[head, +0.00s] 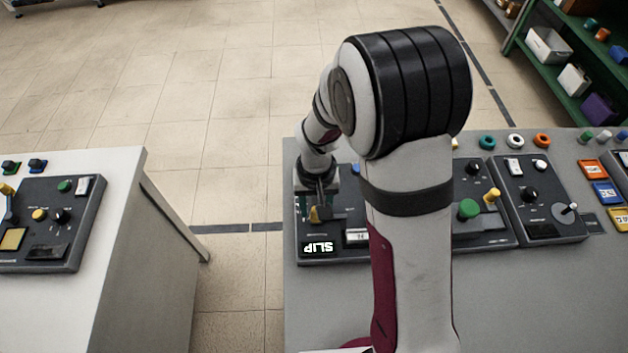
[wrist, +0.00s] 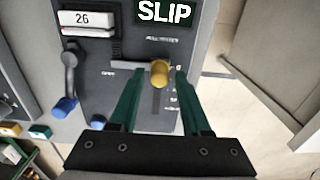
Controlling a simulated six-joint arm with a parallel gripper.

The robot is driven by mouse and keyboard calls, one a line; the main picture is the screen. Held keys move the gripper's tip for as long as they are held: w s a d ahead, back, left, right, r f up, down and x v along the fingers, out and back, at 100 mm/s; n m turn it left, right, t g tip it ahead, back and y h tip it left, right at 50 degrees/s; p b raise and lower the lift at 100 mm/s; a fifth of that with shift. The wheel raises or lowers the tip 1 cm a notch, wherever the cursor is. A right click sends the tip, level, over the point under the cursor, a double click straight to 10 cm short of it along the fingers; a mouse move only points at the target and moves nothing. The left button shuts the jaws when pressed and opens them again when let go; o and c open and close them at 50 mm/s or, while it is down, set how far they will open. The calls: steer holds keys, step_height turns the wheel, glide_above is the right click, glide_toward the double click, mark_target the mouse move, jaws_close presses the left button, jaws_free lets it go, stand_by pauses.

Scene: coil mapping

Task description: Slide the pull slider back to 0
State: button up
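The pull slider has a yellow knob (wrist: 160,72) on a dark control panel (wrist: 112,95). Its slot runs from the knob down the wrist view, with small scale marks beside it, too blurred to read. In the head view the knob (head: 315,214) is partly covered by my gripper (head: 320,196). In the wrist view my gripper (wrist: 160,70) is open, its green fingers on either side of the knob with a gap showing at each side. A lit display (wrist: 165,12) above the knob reads SLIP; it also shows upside down in the head view (head: 318,247).
Left of the slider in the wrist view are a blue-handled lever (wrist: 68,85) and a white number plate (wrist: 87,19). In the head view a second panel (head: 540,195) stands to the right on the grey table. A separate white table (head: 130,250) stands left across a floor gap.

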step_height(320, 180, up, 6)
steer(key=shift+r, duration=0.5)
stand_by(0.4)
steer(key=shift+s+d+r, duration=0.1)
steer(key=shift+s+r, duration=0.05)
steer(key=s+d+r+m, duration=0.1)
steer(key=s+r+m, duration=0.1)
steer(key=s, duration=0.5)
steer(key=s+d+r+m+y, duration=0.1)
steer(key=s+r, duration=0.3)
steer(key=s, duration=0.2)
steer(key=s+d+r+m, duration=0.1)
steer(key=s+r+m, duration=0.1)
steer(key=s, duration=0.5)
steer(key=shift+s+d+r+m+y, duration=0.3)
steer(key=shift+d+r+y, duration=0.1)
steer(key=shift+r, duration=0.1)
stand_by(1.7)
